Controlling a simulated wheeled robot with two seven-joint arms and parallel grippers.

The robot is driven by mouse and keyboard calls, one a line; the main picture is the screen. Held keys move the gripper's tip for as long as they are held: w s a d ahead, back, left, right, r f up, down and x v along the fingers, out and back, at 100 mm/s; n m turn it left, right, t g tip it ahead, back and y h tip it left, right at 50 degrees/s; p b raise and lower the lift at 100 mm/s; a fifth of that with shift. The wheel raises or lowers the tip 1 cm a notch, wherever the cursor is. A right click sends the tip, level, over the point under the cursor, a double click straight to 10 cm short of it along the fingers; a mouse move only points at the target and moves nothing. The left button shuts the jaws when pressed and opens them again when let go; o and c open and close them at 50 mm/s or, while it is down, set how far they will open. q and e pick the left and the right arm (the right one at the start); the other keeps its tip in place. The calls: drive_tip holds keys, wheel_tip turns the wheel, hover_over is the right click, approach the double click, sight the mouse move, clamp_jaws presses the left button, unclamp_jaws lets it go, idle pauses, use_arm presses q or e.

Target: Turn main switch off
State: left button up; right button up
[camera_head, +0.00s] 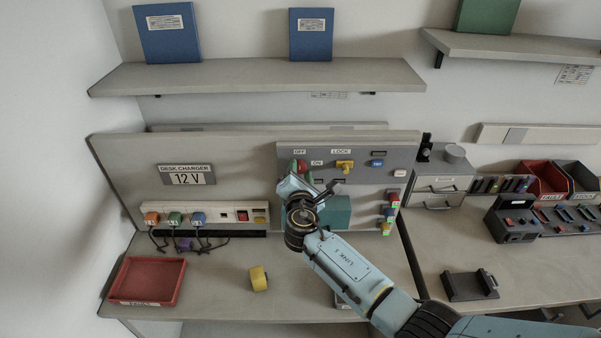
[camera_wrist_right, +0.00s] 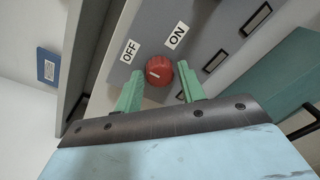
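The main switch is a round red knob (camera_wrist_right: 158,71) with a white pointer mark on a grey panel. It sits between an OFF label (camera_wrist_right: 130,51) and an ON label (camera_wrist_right: 177,36) in the right wrist view. In the head view the red knob (camera_head: 301,166) shows just above my right gripper (camera_head: 291,183). In the wrist view my right gripper (camera_wrist_right: 160,88) has its two green fingers apart, one on each side of the knob. I cannot tell whether they touch it. My left gripper is not in view.
The panel (camera_head: 360,155) also has a yellow lock handle (camera_head: 345,166), a blue knob (camera_head: 377,163) and a teal box (camera_head: 336,212) close beside my right gripper. A red tray (camera_head: 148,281) and a yellow object (camera_head: 259,279) lie on the desk. The desk front is mostly clear.

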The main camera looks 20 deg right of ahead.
drive_tip(key=shift+o, duration=1.1)
drive_tip(key=v, duration=1.3)
drive_tip(key=shift+s+b, duration=0.15)
drive_tip(key=shift+b, duration=0.15)
drive_tip(key=shift+a+r, duration=0.1)
drive_tip(key=shift+r, duration=0.05)
